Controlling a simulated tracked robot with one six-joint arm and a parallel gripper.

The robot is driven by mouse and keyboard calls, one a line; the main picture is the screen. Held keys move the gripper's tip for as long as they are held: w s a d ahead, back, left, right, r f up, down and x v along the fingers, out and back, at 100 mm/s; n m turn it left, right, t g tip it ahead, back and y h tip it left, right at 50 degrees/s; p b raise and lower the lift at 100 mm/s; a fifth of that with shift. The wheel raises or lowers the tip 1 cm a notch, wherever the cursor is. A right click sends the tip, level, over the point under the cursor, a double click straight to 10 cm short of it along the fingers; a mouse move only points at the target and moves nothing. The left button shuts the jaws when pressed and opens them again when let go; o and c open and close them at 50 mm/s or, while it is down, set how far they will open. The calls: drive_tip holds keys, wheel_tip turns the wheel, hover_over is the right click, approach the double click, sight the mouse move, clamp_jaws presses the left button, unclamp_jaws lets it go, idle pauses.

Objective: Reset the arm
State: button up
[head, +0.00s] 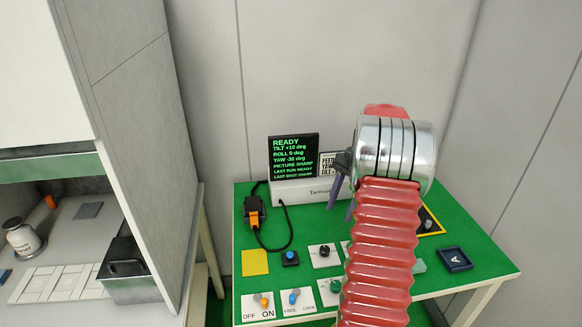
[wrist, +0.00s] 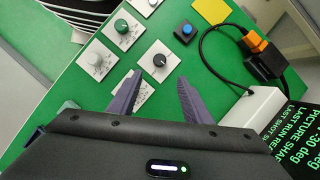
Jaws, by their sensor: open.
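My gripper (head: 342,197) hangs over the green table (head: 393,275) in the head view, mostly hidden behind my red, ribbed arm and silver wrist. In the wrist view my gripper (wrist: 156,84) shows two purple fingers spread apart with nothing between them. A black-knob dial plate (wrist: 158,62) lies beyond the fingertips in that view. My arm is extended forward over the table and covers part of the controls.
A screen (head: 293,157) at the table's back reads READY, tilt +10, roll 0, yaw -30. Switches (head: 262,304), a blue button (head: 290,258), a yellow square (head: 255,262), a cable and a blue tray (head: 455,259) occupy the table. A grey cabinet (head: 150,130) stands left.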

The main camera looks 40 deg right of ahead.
drive_tip(key=shift+d, duration=0.1)
idle(0.3)
drive_tip(key=s+a+r+n+t+h, duration=0.1)
drive_tip(key=s+a+r+n, duration=0.3)
drive_tip(key=a, duration=0.9)
drive_tip(key=s+a+r+n+t+h, duration=0.2)
drive_tip(key=a+n, duration=0.5)
drive_tip(key=a, duration=0.7)
drive_tip(key=s+a+r+n+t+h, duration=0.1)
drive_tip(key=s+a+r+n+t, duration=0.2)
drive_tip(key=a, duration=1)
drive_tip(key=s+r+n, duration=0.3)
drive_tip(key=shift+a+r, duration=0.3)
